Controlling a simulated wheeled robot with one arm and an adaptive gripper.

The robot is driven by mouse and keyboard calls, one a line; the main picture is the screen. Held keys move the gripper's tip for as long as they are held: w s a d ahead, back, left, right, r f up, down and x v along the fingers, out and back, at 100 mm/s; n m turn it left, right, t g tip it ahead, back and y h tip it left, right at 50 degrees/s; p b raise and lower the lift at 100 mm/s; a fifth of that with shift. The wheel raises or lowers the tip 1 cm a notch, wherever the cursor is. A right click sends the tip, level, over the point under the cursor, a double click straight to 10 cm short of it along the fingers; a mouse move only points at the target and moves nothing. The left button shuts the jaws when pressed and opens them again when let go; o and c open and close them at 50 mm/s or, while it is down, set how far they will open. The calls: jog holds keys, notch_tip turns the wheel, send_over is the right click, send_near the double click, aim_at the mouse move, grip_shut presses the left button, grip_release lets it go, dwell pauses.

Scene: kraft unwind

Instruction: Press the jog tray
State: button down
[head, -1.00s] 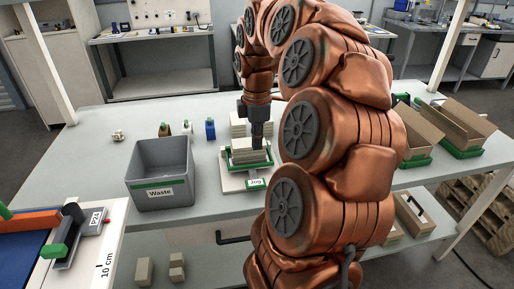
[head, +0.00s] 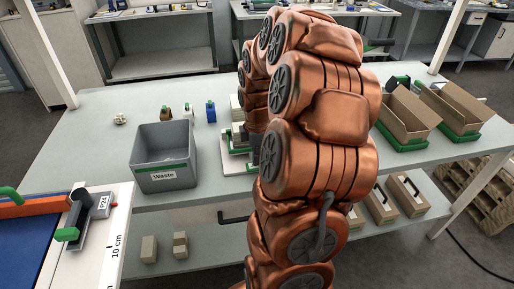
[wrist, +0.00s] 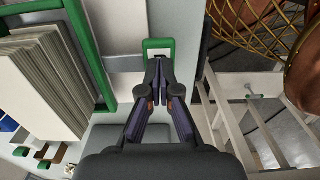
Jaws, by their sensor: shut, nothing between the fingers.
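The jog tray (head: 235,150) is a green-edged tray on a pale base on the bench, right of the Waste bin. In the head view my arm hides most of it. In the wrist view its green rim (wrist: 106,100) runs along the left, with a stack of pale sheets (wrist: 45,75) inside. A green-framed label plate (wrist: 158,44) shows at upper centre. My gripper (wrist: 161,64) is shut and empty. Its fingertips overlap the lower edge of the label plate in the wrist view, beside the tray rim; I cannot tell whether they touch.
The grey Waste bin (head: 163,180) stands left of the tray, with small bottles (head: 188,115) behind it. Open cardboard boxes (head: 408,112) on green bases stand at the right. A shelf with small boxes (head: 381,204) lies below the bench.

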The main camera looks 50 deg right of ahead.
aim_at(257, 167)
jog(key=shift+f, duration=0.3)
jog(key=shift+f, duration=0.1)
jog(key=f+b, duration=0.1)
jog(key=b, duration=0.1)
jog(key=f+t+b, duration=0.1)
jog(key=b, duration=0.1)
jog(key=shift+s+a+f+h+b, duration=0.1)
jog(key=shift+s+f+h+b, duration=0.1)
jog(key=shift+f+h+b, duration=0.15)
jog(key=shift+s+a, duration=0.1)
jog(key=shift+a, duration=0.05)
jog(key=shift+r, duration=0.3)
notch_tip(257, 167, up, 14)
jog(key=s+b, duration=0.1)
jog(key=shift+a, duration=0.35)
jog(key=shift+h, duration=0.25)
dwell(1.0)
